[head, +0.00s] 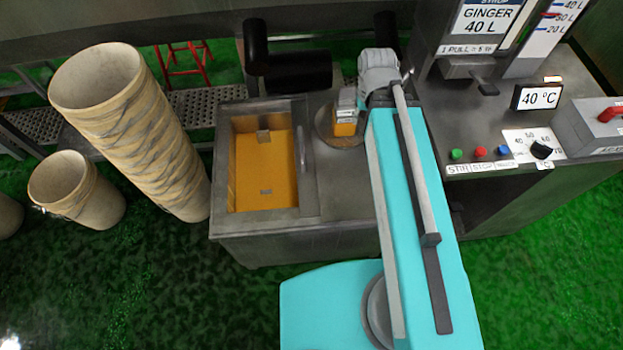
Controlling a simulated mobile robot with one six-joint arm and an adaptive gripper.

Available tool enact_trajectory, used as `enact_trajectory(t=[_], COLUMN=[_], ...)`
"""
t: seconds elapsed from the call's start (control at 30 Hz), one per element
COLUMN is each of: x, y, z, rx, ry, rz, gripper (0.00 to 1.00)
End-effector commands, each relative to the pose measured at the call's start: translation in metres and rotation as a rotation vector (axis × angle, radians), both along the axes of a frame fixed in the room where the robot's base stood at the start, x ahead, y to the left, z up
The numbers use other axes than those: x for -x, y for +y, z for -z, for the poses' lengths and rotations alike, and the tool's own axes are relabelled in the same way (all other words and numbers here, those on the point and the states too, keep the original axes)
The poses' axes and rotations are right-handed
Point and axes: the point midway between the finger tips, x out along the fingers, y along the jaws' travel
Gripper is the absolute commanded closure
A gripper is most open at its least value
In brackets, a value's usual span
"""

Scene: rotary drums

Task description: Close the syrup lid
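The syrup tank (222,165) is a metal basin holding orange-yellow syrup (262,180), and its top is uncovered. A flat metal panel (345,185) with an upright bar handle (303,150) lies just right of the opening; it looks like the lid, slid aside. My arm reaches over the right part of this counter. The end of my arm, with a small grey and orange part at my gripper (345,118), is above a round disc (323,122) behind the handle. The fingers are too small and partly hidden to tell whether they are open or shut.
A tall leaning stack of tan buckets (135,125) and a single bucket (75,190) are at left. A control panel (500,155) with buttons, a dial and a 40 °C display (538,96) is at right.

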Motion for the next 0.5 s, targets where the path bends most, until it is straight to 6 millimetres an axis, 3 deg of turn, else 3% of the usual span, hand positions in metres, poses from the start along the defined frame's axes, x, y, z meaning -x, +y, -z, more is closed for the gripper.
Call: enact_trajectory(t=[0.07, 0.3, 0.5], x=[0.0, -0.013, -0.044], y=[0.0, 0.005, 0.018], z=[0.0, 0.013, 0.043], rx=[0.0, -0.011, -0.038], ry=[0.0, 0.002, 0.01], rz=[0.001, 0.055, 0.209], gripper=[0.53, 0.98, 1.0])
